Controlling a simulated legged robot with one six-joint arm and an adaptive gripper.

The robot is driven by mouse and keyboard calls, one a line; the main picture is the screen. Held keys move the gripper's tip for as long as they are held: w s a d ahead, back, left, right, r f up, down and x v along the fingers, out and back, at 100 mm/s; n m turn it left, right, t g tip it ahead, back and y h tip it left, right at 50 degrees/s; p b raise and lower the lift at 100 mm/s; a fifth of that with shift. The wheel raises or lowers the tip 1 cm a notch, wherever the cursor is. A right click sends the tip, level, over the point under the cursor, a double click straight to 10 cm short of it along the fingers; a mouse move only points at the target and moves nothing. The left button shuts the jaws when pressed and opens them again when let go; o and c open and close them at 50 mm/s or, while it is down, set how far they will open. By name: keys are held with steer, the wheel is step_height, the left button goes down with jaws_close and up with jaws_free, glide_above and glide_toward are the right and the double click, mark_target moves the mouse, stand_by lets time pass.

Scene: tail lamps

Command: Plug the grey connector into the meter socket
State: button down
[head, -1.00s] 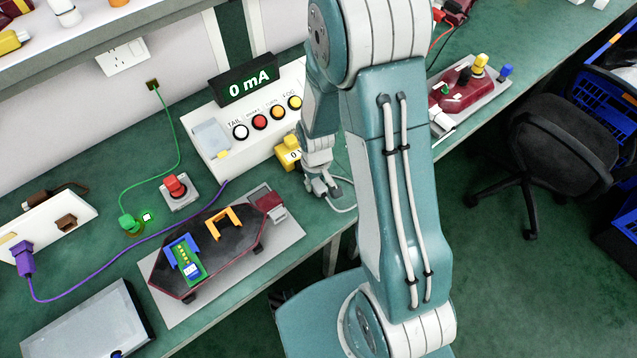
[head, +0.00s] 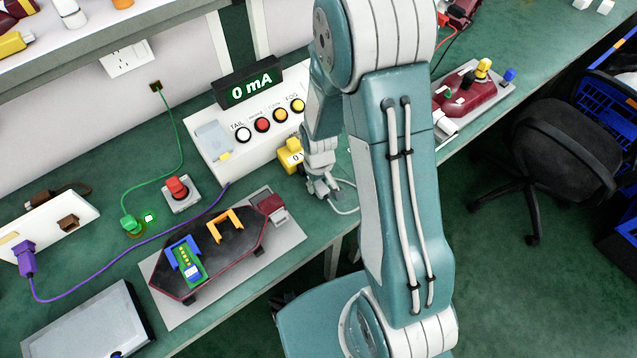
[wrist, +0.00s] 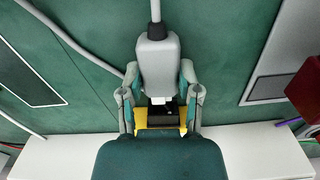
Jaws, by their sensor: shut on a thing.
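My gripper (head: 323,186) is at the front of the bench, close to the yellow block (head: 290,155) on the front of the white meter box. In the wrist view my gripper (wrist: 160,102) is shut on the grey connector (wrist: 158,65), with one finger on each side. A cable runs from its rear end. Its light tip lies close to a dark opening in the yellow block (wrist: 142,122), which appears to be the meter socket. I cannot tell whether the tip touches or enters it. In the head view the connector is mostly hidden by my gripper.
The white meter box (head: 222,166) carries a display (head: 250,86) reading 0 mA and several round buttons. A skateboard (head: 222,256) lies on a grey mat to the left. A red button (head: 177,188) and a green plug (head: 131,223) stand behind it. A loose cable passes by my gripper.

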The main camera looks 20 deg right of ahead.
steer(key=shift+w+a, duration=0.1)
steer(key=shift+w, duration=0.2)
steer(key=shift+w+a, duration=0.2)
steer(key=shift+w, duration=0.85)
steer(key=shift+c, duration=1.1)
jaws_free()
step_height(320, 180, up, 12)
steer(key=shift+w+f, duration=0.1)
